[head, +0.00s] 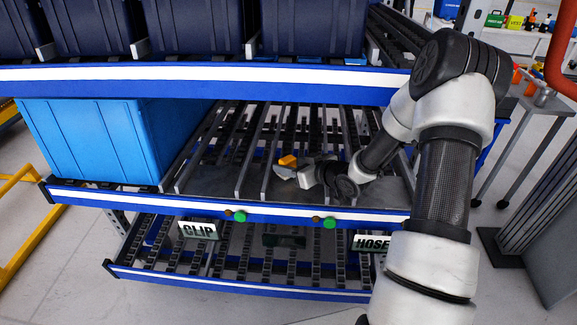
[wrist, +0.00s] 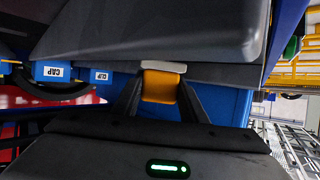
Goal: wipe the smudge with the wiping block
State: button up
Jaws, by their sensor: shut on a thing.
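My gripper (head: 297,170) reaches over the middle shelf of the rack, and its fingers (wrist: 161,80) also show in the wrist view. It is shut on the wiping block (wrist: 159,88), an orange body with a pale grey pad along its far edge. In the head view the orange block (head: 288,160) is small and partly covered by the gripper. In the wrist view the pad is against or very close to a dark grey surface (wrist: 150,40); I cannot tell whether they touch. I cannot make out the smudge in either view.
A light blue bin (head: 85,140) stands at the left of the middle shelf. Dark blue bins (head: 200,28) fill the shelf above, whose blue-and-white edge (head: 200,75) overhangs. Signs reading CLIP (head: 199,231) and HOSE (head: 373,243) hang below the front rail. A grey table (head: 535,108) stands at right.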

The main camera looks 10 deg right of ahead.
jog(key=shift+w+r+p, duration=0.1)
jog(key=shift+r+p, duration=0.35)
jog(key=shift+r, duration=0.5)
jog(key=s+a+p, duration=0.3)
jog(key=s, duration=0.6)
jog(key=s+a+p, duration=0.3)
jog(key=s, duration=0.7)
jog(key=shift+a, duration=0.1)
dwell(0.5)
